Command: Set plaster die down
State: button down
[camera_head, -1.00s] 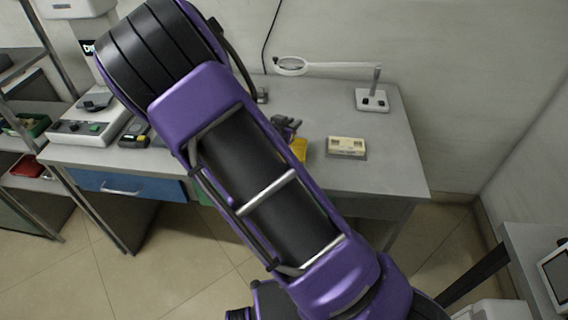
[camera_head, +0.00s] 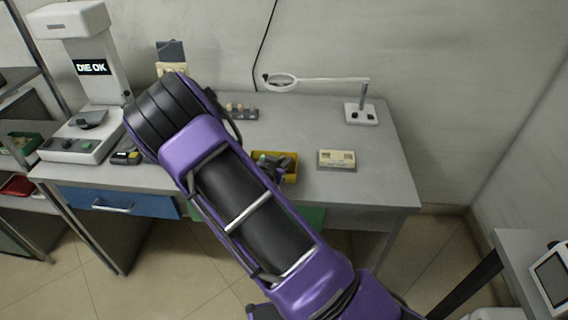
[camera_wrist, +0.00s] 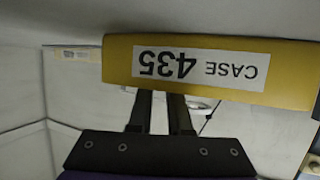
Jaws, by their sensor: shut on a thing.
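A yellow tray (camera_head: 291,170) stands on the grey workbench, partly behind my arm in the head view. In the wrist view its wall (camera_wrist: 285,75) fills the upper middle and carries a white label reading CASE 435, upside down. My gripper (camera_head: 272,173) reaches down into the tray. In the wrist view my two dark gripper fingers (camera_wrist: 160,103) run past the rim, and their tips are hidden behind the labelled wall. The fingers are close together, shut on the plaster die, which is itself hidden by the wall.
A cream box (camera_head: 337,159) sits right of the tray; a magnifier lamp base (camera_head: 361,114) stands behind. A grey holder (camera_head: 243,114) with several tan pieces is at the back. A white machine (camera_head: 75,150) reading DIE OK stands left. Bench right of the cream box is clear.

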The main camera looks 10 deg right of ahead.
jog(key=shift+f, duration=0.35)
jog(key=c, duration=1.1)
grip_release()
jog(key=shift+c, duration=0.2)
jog(key=shift+r, duration=0.15)
jog(key=p+v, duration=0.1)
jog(key=v, duration=1.1)
jog(key=shift+s, duration=0.1)
